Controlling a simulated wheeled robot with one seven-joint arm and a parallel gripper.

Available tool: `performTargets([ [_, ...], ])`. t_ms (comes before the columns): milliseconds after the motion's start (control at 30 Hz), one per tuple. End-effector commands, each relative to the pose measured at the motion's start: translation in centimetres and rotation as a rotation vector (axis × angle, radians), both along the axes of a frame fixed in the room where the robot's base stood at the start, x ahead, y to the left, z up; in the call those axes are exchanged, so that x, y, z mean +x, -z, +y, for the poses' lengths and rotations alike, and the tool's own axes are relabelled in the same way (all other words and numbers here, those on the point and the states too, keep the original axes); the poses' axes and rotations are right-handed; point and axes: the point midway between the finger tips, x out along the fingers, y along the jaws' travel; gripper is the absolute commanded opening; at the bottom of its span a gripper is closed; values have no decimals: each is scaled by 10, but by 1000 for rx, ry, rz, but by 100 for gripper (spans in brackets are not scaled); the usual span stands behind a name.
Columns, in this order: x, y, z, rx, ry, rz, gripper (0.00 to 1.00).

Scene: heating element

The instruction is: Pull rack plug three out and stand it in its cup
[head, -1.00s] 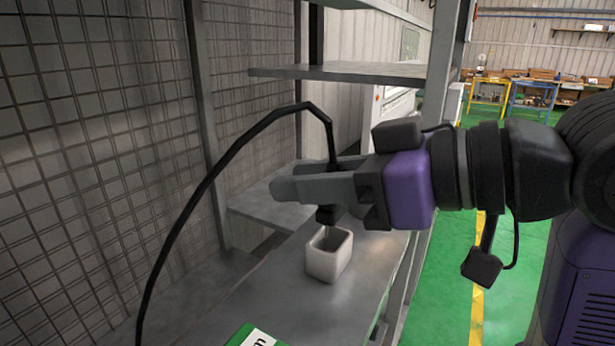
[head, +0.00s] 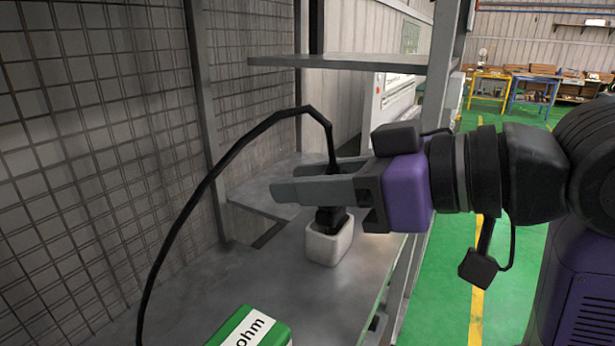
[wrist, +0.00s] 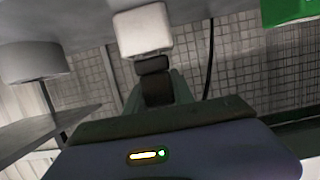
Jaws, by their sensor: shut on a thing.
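The white cup (head: 329,246) stands on the grey metal shelf. The black plug (head: 331,218) is upright at the cup's mouth, its lower end inside; its prongs are hidden. My gripper (head: 282,190) is shut on the plug's upper part, its fingers level above the cup. A black cable (head: 213,178) rises from the plug and arcs down to the left. In the wrist view the cup (wrist: 140,31) meets the plug (wrist: 153,82). I cannot tell whether the plug rests on the cup's bottom.
A green box marked "ohm" (head: 250,329) sits on the shelf at the front. A grid wall (head: 90,130) stands to the left, and an upper shelf (head: 350,66) hangs behind my gripper. The shelf between cup and grid wall is mostly clear.

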Motion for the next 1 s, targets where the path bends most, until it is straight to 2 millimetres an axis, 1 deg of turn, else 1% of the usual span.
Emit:
performTargets([
  [1000,0,24,0,0,0,0,0],
])
